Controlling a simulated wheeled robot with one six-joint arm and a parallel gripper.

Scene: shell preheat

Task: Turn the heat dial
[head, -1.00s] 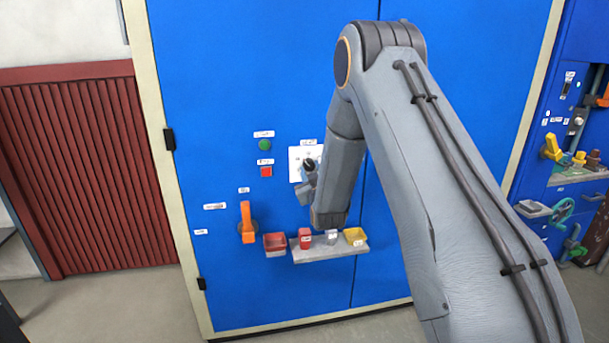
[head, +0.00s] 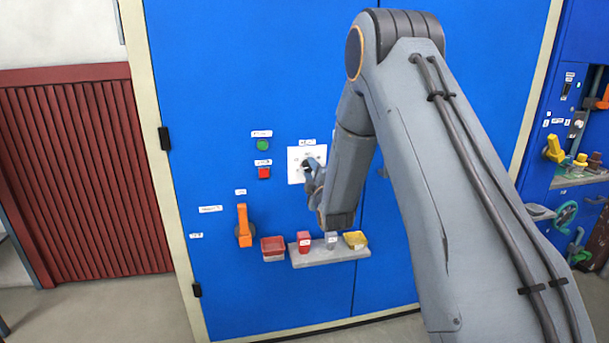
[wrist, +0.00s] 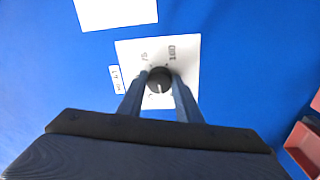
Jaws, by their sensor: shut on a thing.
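The heat dial (wrist: 160,88) is a round black knob with a pale pointer mark, on a white plate (wrist: 188,50) with printed markings. In the wrist view my gripper (wrist: 160,84) has one finger on each side of the knob and is shut on it. In the head view the white plate (head: 295,172) is on the blue panel. There my gripper (head: 309,172) reaches the plate from the right and hides much of the knob.
A green button (head: 263,145) and a red button (head: 264,172) are left of the plate. An orange lever (head: 244,226) is lower left. Below, a grey shelf (head: 335,256) holds red, grey and yellow pieces; a red bin (head: 273,246) is beside it.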

